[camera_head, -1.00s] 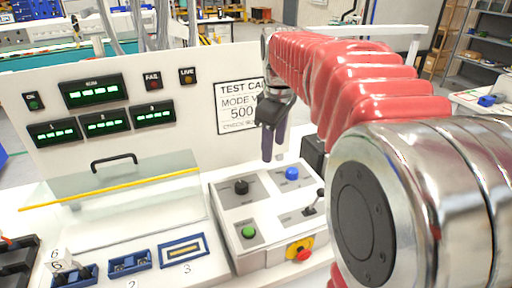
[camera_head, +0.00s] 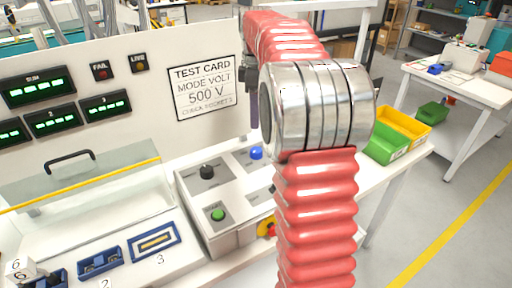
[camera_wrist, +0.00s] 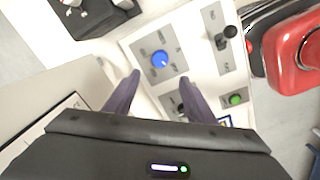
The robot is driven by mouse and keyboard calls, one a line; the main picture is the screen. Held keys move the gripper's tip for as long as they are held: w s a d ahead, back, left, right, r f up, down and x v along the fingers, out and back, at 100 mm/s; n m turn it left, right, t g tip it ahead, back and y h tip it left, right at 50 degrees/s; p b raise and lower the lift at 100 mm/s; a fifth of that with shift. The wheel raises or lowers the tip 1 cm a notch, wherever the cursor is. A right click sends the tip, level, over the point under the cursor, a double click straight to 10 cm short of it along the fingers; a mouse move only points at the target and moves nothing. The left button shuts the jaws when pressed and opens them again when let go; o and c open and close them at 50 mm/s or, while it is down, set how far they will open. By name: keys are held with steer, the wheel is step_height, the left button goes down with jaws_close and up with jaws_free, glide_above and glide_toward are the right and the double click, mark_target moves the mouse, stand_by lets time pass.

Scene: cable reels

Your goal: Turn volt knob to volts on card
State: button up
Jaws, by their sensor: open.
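The control box (camera_head: 225,232) has a black knob (camera_head: 207,171), a blue knob (camera_head: 256,153) and a green button (camera_head: 218,214) on its sloped top. Their labels are too small to read, so I cannot tell which is the volt knob. The test card (camera_head: 205,90) on the panel reads MODE VOLT, 500 V, CHECK SOCKET 3. My gripper (camera_head: 252,108) is above the box, partly hidden by my arm. In the wrist view my gripper (camera_wrist: 158,90) is open and empty, with the blue knob (camera_wrist: 160,58) ahead of its fingertips, apart from them. A black lever (camera_wrist: 228,36) shows right of it.
A red-yellow stop button (camera_head: 267,229) is partly hidden by my arm. Sockets 2 (camera_head: 100,262) and 3 (camera_head: 154,242) lie left of the box. A clear cover with a yellow edge (camera_head: 90,184) stands behind them. Green (camera_head: 385,148) and yellow (camera_head: 402,124) bins are at right.

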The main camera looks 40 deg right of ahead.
mark_target(256, 149)
steer(key=f, duration=1.3)
steer(key=shift+w+d+f, duration=0.15)
steer(key=shift+w+f, duration=0.05)
steer(key=shift+f, duration=0.2)
steer(key=shift+c, duration=0.5)
steer(key=shift+d, duration=0.1)
steer(key=c, duration=0.9)
